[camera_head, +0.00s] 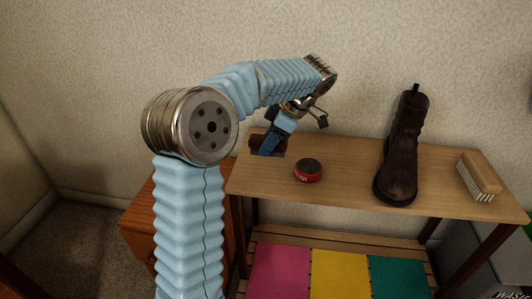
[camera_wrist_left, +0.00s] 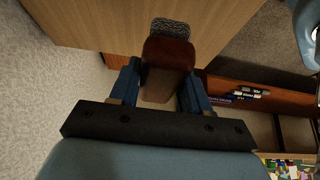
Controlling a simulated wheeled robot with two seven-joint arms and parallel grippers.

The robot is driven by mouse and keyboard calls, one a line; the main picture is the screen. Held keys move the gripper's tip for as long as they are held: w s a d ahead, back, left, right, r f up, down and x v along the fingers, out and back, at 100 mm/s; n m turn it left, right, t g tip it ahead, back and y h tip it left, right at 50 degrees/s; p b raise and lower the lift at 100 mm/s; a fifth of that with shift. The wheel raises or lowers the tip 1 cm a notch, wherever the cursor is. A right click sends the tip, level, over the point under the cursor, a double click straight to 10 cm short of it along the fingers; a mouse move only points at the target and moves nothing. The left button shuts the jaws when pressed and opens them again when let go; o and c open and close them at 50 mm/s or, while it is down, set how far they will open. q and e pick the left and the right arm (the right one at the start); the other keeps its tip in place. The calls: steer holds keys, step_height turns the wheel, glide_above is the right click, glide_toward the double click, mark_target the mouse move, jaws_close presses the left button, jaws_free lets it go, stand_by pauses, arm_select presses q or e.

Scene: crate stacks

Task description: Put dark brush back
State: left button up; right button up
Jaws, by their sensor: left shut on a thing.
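The dark brush (camera_head: 256,142), reddish-brown, is at the left end of the wooden tabletop in the head view, partly hidden by my left gripper (camera_head: 270,144). In the left wrist view the brush (camera_wrist_left: 167,52) shows between the two blue fingers of my left gripper (camera_wrist_left: 160,88), with its dark bristles (camera_wrist_left: 170,28) at the far end. The gripper is shut on it. I cannot tell whether the brush touches the tabletop. My right gripper is in neither view.
Pink (camera_head: 279,272), yellow (camera_head: 339,275) and teal (camera_head: 398,278) panels lie below. The wall is behind.

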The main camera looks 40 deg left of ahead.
arm_select(q)
steer(key=shift+w+a+f, duration=0.15)
steer(key=shift+a+f, duration=0.2)
steer(key=shift+f, duration=0.1)
steer(key=shift+w+a+f, duration=0.1)
steer(key=shift+a+f, duration=0.05)
steer(key=shift+f, duration=0.8)
steer(key=shift+a+f, duration=0.15)
steer(key=shift+f, duration=0.75)
steer(key=shift+f+b, duration=0.15)
steer(key=shift+b, duration=0.25)
steer(key=o, duration=0.9)
steer(key=shift+o, duration=0.2)
steer(key=shift+r, duration=0.3)
steer(key=p+v, duration=0.2)
steer(key=v, duration=0.9)
steer(key=shift+d+r, duration=0.3)
